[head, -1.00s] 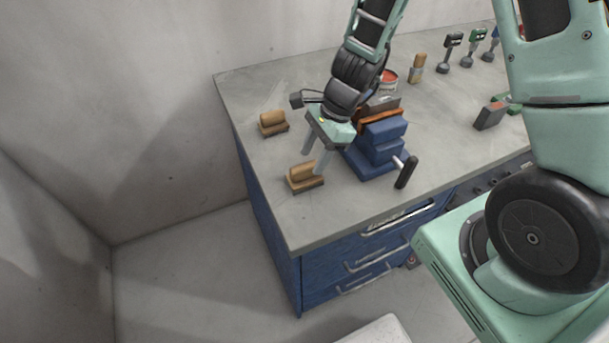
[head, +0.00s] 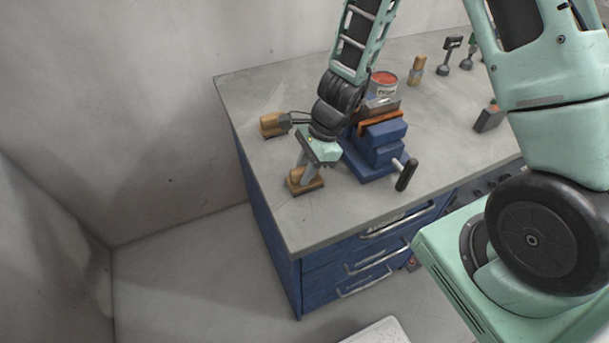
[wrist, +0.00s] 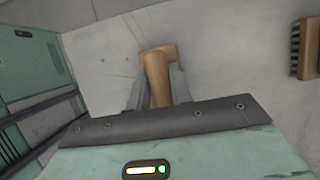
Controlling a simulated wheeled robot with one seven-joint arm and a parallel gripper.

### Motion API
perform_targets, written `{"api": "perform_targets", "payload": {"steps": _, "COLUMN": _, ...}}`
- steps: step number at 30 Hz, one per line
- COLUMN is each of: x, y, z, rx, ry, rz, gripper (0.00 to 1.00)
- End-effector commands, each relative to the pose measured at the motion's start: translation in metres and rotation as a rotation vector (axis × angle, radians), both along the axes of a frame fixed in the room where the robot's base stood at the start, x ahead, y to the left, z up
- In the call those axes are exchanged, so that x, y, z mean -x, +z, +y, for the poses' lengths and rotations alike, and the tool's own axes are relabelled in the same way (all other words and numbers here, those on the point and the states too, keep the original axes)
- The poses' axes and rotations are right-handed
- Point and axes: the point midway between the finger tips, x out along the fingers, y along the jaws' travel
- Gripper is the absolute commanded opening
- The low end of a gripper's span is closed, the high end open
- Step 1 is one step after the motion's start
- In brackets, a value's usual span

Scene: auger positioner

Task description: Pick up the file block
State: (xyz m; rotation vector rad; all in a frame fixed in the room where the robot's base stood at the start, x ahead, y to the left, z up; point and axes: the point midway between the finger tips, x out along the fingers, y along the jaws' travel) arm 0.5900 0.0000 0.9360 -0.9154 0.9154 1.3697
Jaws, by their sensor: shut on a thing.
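The wooden file block (head: 306,184), with a rounded tan grip on a flat base, sits near the bench's front left corner. My gripper (head: 305,171) reaches down onto it from above, with its fingers shut on the grip. In the wrist view the block's tan wooden grip (wrist: 156,78) lies between the two grey fingers (wrist: 157,92). Part of the block is hidden behind the fingers and the palm. The block appears to rest on the bench top still.
A blue vise (head: 382,148) with a black handle (head: 406,175) stands close to the right. A red-topped can (head: 384,83) is behind.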

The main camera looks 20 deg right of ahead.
Motion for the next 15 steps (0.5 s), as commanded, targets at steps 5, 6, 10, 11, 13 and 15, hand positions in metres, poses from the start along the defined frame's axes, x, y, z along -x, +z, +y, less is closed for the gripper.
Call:
{"api": "perform_targets", "payload": {"steps": 5, "x": -0.001, "y": 0.009, "z": 0.001, "rx": 0.000, "ry": 0.001, "rz": -0.003, "gripper": 0.00}}
{"api": "perform_targets", "payload": {"steps": 6, "x": -0.001, "y": 0.015, "z": 0.001, "rx": -0.001, "ry": 0.003, "rz": -0.005, "gripper": 0.00}}
{"api": "perform_targets", "payload": {"steps": 10, "x": -0.001, "y": 0.041, "z": 0.001, "rx": 0.000, "ry": 0.004, "rz": -0.007, "gripper": 0.00}}
{"api": "perform_targets", "payload": {"steps": 11, "x": -0.001, "y": 0.047, "z": 0.001, "rx": 0.001, "ry": 0.003, "rz": -0.008, "gripper": 0.00}}
{"api": "perform_targets", "payload": {"steps": 13, "x": -0.001, "y": 0.061, "z": 0.001, "rx": 0.000, "ry": 0.003, "rz": -0.007, "gripper": 0.00}}
{"api": "perform_targets", "payload": {"steps": 15, "x": -0.001, "y": 0.074, "z": 0.001, "rx": 0.000, "ry": 0.003, "rz": -0.006, "gripper": 0.00}}
